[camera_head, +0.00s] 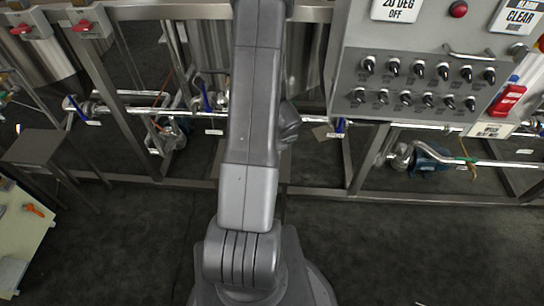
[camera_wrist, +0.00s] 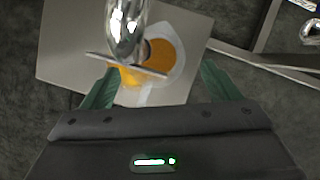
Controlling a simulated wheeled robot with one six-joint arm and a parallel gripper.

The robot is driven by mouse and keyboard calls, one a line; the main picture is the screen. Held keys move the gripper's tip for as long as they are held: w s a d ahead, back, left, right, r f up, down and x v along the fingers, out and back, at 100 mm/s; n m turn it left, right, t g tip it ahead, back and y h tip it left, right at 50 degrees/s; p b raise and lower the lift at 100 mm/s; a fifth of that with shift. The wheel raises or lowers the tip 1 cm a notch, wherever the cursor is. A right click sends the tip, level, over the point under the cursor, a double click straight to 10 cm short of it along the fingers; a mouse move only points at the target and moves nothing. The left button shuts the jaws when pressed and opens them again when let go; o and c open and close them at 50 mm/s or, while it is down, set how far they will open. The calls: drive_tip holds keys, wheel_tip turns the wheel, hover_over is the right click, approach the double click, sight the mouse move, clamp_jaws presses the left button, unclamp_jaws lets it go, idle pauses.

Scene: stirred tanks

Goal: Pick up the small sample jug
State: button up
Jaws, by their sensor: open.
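In the wrist view, the small sample jug (camera_wrist: 178,72) is a pale, translucent vessel with orange contents, seen from above. It stands on a flat grey plate (camera_wrist: 62,48). A shiny metal spout with a crossbar hangs over it and hides part of it. My gripper (camera_wrist: 158,84) is open, with one green finger to the left of the jug and one to the right. I cannot tell whether either finger touches it. In the head view my arm hides the gripper, and I cannot make out the jug.
The metal spout (camera_wrist: 126,28) is close in front of my gripper. In the head view, a control panel (camera_head: 425,85) with knobs overhangs at right. Frame rails, pipes and blue-handled valves (camera_head: 205,96) run across. A dark stool (camera_head: 38,146) and pale table (camera_head: 20,235) stand left. Floor is clear in front.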

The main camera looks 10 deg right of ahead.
drive_tip(key=x, duration=0.1)
drive_tip(key=b+x, duration=0.1)
drive_tip(key=x, duration=0.1)
drive_tip(key=b+x, duration=0.1)
drive_tip(key=x, duration=0.1)
drive_tip(key=shift+a, duration=0.25)
drive_tip(key=c, duration=1.1)
